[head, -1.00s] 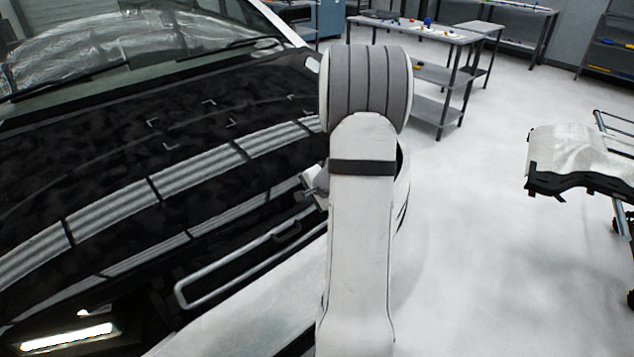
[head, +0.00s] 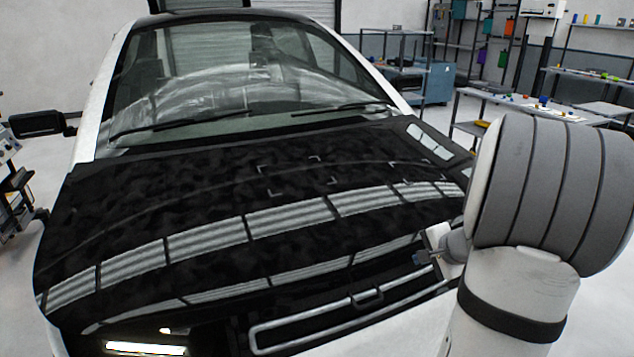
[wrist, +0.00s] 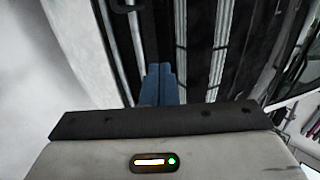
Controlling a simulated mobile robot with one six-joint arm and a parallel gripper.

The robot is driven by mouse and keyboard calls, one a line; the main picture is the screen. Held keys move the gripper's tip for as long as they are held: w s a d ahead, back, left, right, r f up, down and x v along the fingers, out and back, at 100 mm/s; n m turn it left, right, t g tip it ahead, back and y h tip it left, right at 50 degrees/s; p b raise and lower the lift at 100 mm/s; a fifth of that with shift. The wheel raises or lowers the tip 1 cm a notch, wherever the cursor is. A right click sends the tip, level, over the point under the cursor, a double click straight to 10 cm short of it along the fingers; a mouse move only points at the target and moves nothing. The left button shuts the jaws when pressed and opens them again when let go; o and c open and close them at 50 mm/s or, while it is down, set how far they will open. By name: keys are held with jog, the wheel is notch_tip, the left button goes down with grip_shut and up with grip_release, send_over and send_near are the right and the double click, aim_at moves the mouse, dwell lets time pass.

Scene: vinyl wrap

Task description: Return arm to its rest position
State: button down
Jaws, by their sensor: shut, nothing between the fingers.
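My gripper (wrist: 160,84) shows in the wrist view as two blue fingers pressed together with nothing between them. It points toward the front of the car. In the head view my gripper (head: 422,258) is a small shape beside my arm, over the right front of the hood; my arm's grey joint hides part of that side. The car's hood (head: 250,190) is glossy black with a mottled pattern and pale corner marks. I cannot tell how far the fingers are from the car surface.
The car's windshield (head: 240,80) rises behind the hood. A workbench (head: 540,105) with small coloured items stands at the back right, and a blue cabinet (head: 435,85) is behind the car. A dark cart (head: 15,180) stands at the left edge.

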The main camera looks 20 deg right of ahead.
jog(key=s+a+r+n+g+y, duration=0.15)
jog(key=a+n, duration=0.25)
jog(key=a, duration=0.4)
jog(key=s+a+r+n+g+y, duration=0.1)
jog(key=a+r+n, duration=0.15)
jog(key=a, duration=0.65)
jog(key=s+a+r+n+g+h, duration=0.1)
jog(key=s+a+n+g+h, duration=0.2)
jog(key=s+a+n, duration=0.7)
jog(key=s, duration=0.3)
jog(key=shift+a, duration=0.2)
jog(key=shift+r+h, duration=0.1)
jog(key=shift+h, duration=0.15)
